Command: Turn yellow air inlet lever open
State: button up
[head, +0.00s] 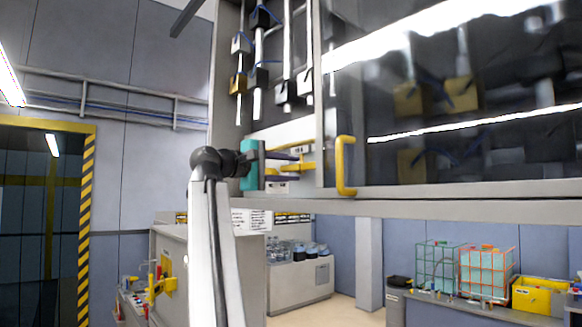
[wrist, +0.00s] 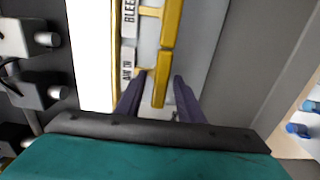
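In the wrist view, a yellow lever (wrist: 160,88) beside a label reading "AIR IN" (wrist: 127,62) lies between the two dark fingers of my gripper (wrist: 158,80). The fingers are apart, with a gap showing on each side of the lever. A second yellow lever (wrist: 172,22) sits in line beyond it, beside a label that begins "BLEE" (wrist: 129,14). In the head view, my teal gripper (head: 291,160) reaches from the left into the cabinet, and the yellow levers (head: 302,166) show at its fingers. The head view does not separate the two levers clearly.
A glass cabinet door with a yellow handle (head: 345,166) stands right of my gripper. In the wrist view, valve blocks (wrist: 38,90) are at the left and a grey panel wall (wrist: 265,60) at the right.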

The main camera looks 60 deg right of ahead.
jog(key=shift+s+d, duration=0.1)
jog(key=shift+d, duration=0.2)
grip_shut()
